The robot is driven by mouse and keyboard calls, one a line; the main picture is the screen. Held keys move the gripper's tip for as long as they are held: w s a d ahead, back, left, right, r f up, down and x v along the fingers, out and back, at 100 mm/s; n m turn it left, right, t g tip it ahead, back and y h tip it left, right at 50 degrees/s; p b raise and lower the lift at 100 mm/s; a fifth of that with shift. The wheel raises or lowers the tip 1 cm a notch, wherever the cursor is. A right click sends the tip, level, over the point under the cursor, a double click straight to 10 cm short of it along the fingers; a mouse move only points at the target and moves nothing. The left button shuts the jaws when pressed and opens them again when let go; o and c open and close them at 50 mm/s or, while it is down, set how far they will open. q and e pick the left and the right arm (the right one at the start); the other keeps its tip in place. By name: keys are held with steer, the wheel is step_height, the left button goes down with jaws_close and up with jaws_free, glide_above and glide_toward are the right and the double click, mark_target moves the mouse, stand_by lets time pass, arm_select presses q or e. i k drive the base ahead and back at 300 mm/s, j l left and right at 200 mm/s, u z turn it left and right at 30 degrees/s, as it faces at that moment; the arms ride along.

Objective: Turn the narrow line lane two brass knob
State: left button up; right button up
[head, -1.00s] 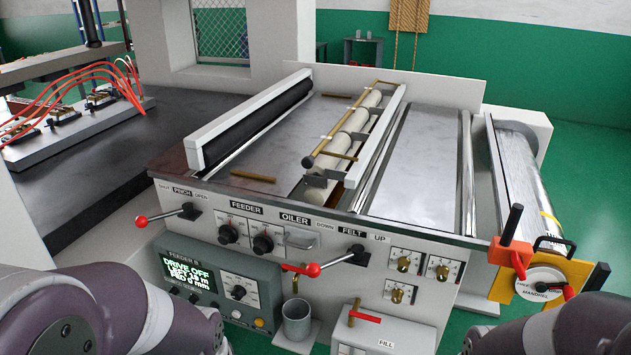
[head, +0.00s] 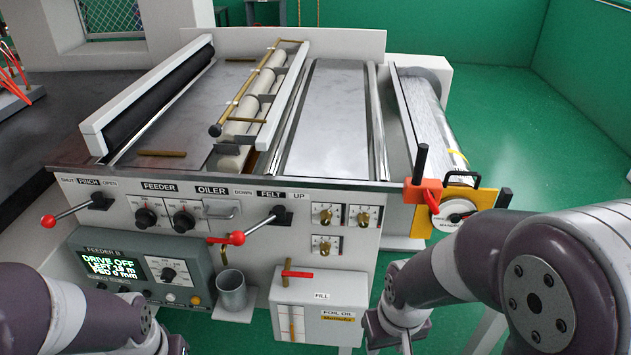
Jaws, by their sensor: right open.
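Three small brass knobs sit on white plates at the right of the machine's front panel: an upper left knob (head: 326,215), an upper right knob (head: 364,217) and a lower knob (head: 324,247). Their plate markings are too small to read, so I cannot tell which is narrow line lane two. My right gripper (head: 403,338) is low at the bottom edge, right of and below the knobs, apart from them. It is open, with nothing visible in it, and partly cut off by the frame. My left arm comes in at the lower left; its gripper is out of view.
A red-handled lever (head: 238,238) sticks out left of the knobs, above a grey cup (head: 232,292). A white oil box (head: 318,305) with a red-handled tap juts out below them. An orange mandrel bracket (head: 480,203) stands at the right. A feeder display (head: 115,265) is at the left.

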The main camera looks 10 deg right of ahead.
mark_target(363, 218)
steer(key=i+l+u, duration=0.2)
steer(key=l, duration=0.2)
steer(key=l+u, duration=0.2)
steer(key=l, duration=0.25)
steer(key=i+l+u, duration=0.1)
steer(key=l+u, duration=0.15)
steer(key=l, duration=0.2)
